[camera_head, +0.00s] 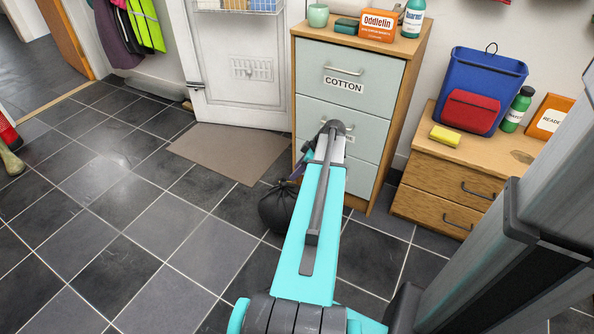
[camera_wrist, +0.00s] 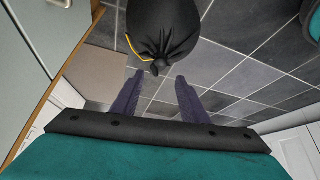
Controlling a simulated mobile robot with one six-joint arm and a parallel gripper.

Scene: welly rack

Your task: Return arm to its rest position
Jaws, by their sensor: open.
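My arm reaches out over the floor in front of the chest of drawers in the head view. My gripper (camera_wrist: 159,77) is open in the wrist view, its two purple fingers apart with nothing clamped between them. A little of the gripper (camera_head: 299,166) also shows beside the arm's end in the head view, mostly hidden. A black tied bag (camera_head: 275,208) sits low by the chest, partly behind my arm. In the wrist view the bag (camera_wrist: 163,28) lies just beyond the fingertips, its knot close to the gap between them. I cannot tell whether they touch.
The chest of drawers (camera_head: 347,53) labelled COTTON stands close to my arm. A brown mat (camera_head: 228,151) lies before the white door (camera_head: 237,80).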

